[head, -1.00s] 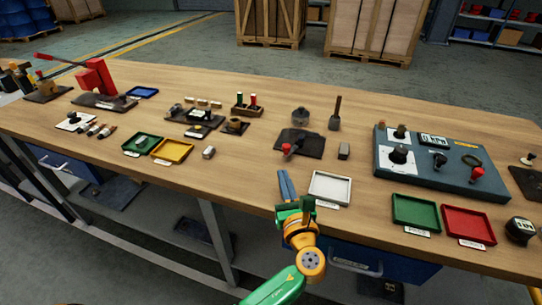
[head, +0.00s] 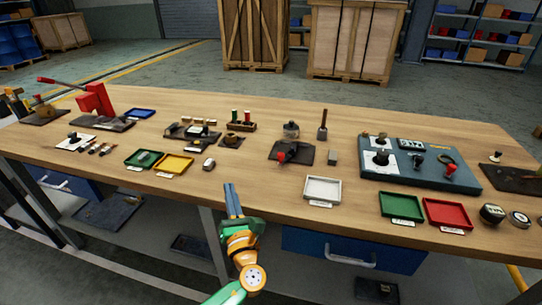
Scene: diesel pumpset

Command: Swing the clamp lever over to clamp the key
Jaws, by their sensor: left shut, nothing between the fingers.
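A dark plate (head: 305,153) lies near the middle of the bench. A small dark clamp fixture with a red-tipped lever (head: 282,157) stands on it. The key is too small to tell apart at this size, so I cannot tell how the lever sits against it. My left gripper (head: 231,187) has blue fingers, shut and empty, by the bench's front edge. It is nearer to me than the clamp and left of it, touching neither clamp nor plate. My right gripper is not in view.
A white tray (head: 322,198) lies between the clamp and the front edge. A grey-blue panel (head: 400,178) with knobs is at the right.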

